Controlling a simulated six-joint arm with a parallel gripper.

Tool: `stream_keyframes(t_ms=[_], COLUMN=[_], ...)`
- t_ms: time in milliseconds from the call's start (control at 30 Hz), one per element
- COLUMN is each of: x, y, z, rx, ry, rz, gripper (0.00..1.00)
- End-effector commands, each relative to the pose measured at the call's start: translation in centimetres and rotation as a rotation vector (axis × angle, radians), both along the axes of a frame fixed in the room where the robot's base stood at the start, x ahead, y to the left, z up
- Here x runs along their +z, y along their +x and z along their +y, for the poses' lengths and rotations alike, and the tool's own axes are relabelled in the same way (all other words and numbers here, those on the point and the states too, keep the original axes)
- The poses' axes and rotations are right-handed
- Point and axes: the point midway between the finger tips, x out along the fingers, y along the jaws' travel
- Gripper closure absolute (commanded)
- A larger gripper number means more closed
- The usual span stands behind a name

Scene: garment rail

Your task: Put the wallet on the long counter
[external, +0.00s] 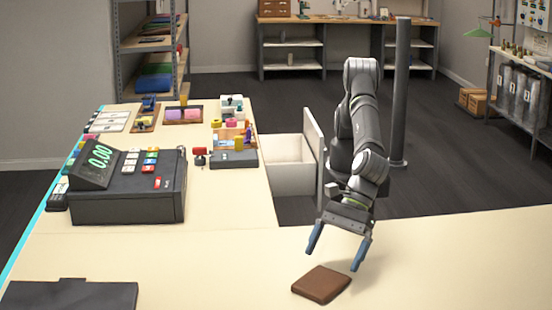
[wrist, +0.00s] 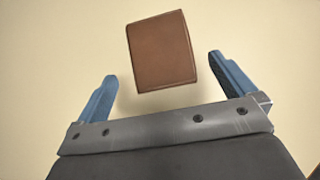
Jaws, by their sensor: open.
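A brown wallet (external: 321,285) lies flat on the pale counter (external: 430,250), in the near right part of the external view. My gripper (external: 334,259) hangs above the counter, just behind the wallet, with its blue fingers pointing down and spread apart. Nothing is held. In the wrist view the wallet (wrist: 160,50) lies ahead of the palm, between and beyond the fingertips of my gripper (wrist: 162,68), slightly turned. It looks apart from both fingers. The pale surface runs on to the left in one L shape.
A dark cash register (external: 130,185) stands on the left counter arm. A dark flat panel (external: 70,294) lies at the near left. Small items and trays (external: 183,115) fill the far left end. An open white drawer (external: 290,165) sticks out beside my arm. Counter around the wallet is clear.

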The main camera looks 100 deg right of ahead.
Motion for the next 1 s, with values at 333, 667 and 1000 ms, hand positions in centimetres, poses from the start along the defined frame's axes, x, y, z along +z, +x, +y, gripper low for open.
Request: stream_keyframes(t_ms=[333, 667, 1000], x=[4.4, 5.2, 4.6], y=[-2.7, -3.3, -2.9], z=[-2.7, -3.3, -3.0], rx=[0.0, 0.001, -0.001], ry=[0.001, 0.0, -0.001], rz=[-0.001, 0.0, 0.0], gripper=[0.0, 0.0, 0.0])
